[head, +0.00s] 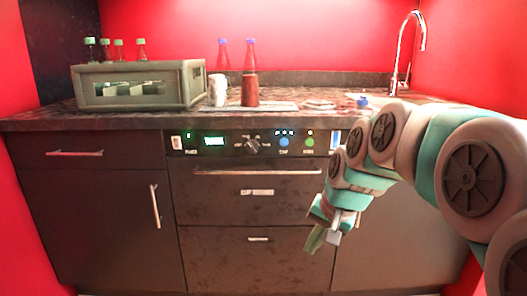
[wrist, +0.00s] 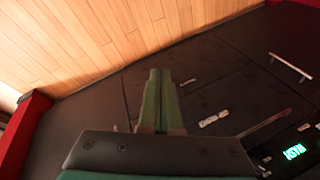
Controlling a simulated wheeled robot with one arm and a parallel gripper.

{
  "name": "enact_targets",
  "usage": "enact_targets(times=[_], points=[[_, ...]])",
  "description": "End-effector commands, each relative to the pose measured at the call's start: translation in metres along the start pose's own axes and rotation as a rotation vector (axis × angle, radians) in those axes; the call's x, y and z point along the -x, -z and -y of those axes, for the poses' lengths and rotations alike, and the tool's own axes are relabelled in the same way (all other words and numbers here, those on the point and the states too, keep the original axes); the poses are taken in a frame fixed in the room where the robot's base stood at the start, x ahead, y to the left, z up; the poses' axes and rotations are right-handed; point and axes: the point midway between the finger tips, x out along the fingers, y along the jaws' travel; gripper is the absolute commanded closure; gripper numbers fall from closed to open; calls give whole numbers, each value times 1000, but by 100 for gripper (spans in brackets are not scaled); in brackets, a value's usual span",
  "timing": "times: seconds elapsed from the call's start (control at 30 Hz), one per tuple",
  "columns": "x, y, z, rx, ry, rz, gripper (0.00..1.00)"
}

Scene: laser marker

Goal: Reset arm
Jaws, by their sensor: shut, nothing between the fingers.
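My gripper (head: 322,238) hangs at the end of my arm in the head view, low in front of the cabinet drawers and apart from them. Its green fingers point down and are shut with nothing between them. In the wrist view the fingers (wrist: 158,100) lie together in the middle, with the dark cabinet front and the wooden floor beyond. My arm reaches in from the right edge of the head view.
A counter (head: 300,121) holds a grey crate (head: 190,85), a white cup (head: 217,90), bottles (head: 249,90) and a tap (head: 408,45). Below are a control panel (head: 225,143), a drawer handle (head: 257,172) and a door handle (head: 155,206). Red walls close both sides.

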Motion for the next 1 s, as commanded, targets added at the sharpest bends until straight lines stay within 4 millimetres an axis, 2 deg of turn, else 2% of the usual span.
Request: enact_targets(times=[0.03,0.3,0.4,0.5,0.67,1.0], points=[[-3,-30,-17,46,-41,36,100],[-15,-172,-114,279,-231,250,100],[-16,-211,-146,338,-279,319,100],[-16,-237,-166,378,-308,367,100],[-16,-256,-182,406,-327,403,100],[-16,-256,-182,407,-328,406,100]])
